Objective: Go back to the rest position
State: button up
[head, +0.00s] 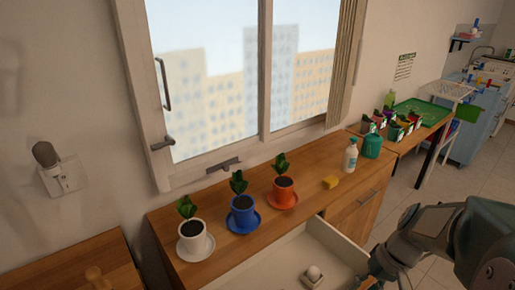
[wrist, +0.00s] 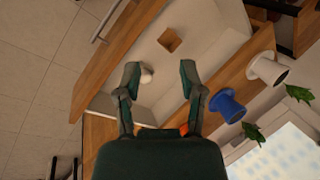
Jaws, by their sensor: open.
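My gripper (wrist: 160,80) is open in the wrist view, its two dark green fingers spread apart with nothing held between them. It points down toward an open white drawer (wrist: 205,30). A small white round-topped object (wrist: 147,74) shows by the left finger, partly hidden by it; I cannot tell the exact gap. In the head view this white object (head: 313,273) sits in the open drawer (head: 275,262). My arm comes in from the right there, with my gripper (head: 372,278) low near the drawer's right side, partly cut off.
White (head: 195,247), blue (head: 242,218) and red (head: 284,194) plant pots stand on the wooden counter (head: 225,262) beneath the window. A yellow sponge (head: 331,182), spray bottle (head: 351,156) and green container (head: 372,146) stand farther right. A brown square (wrist: 170,40) lies in the drawer.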

jog(key=s+a+r+t+h, duration=0.2)
jog(key=s+a+r+t, duration=0.1)
jog(key=r, duration=0.3)
jog(key=s+a+r+n+t+h, duration=0.1)
jog(key=s+a+r+t+h, duration=0.1)
jog(key=a+r, duration=0.3)
jog(key=shift+s+a+r+t, duration=0.25)
jog(key=shift+s+r+t, duration=0.4)
jog(key=shift+s, duration=0.1)
dwell(0.6)
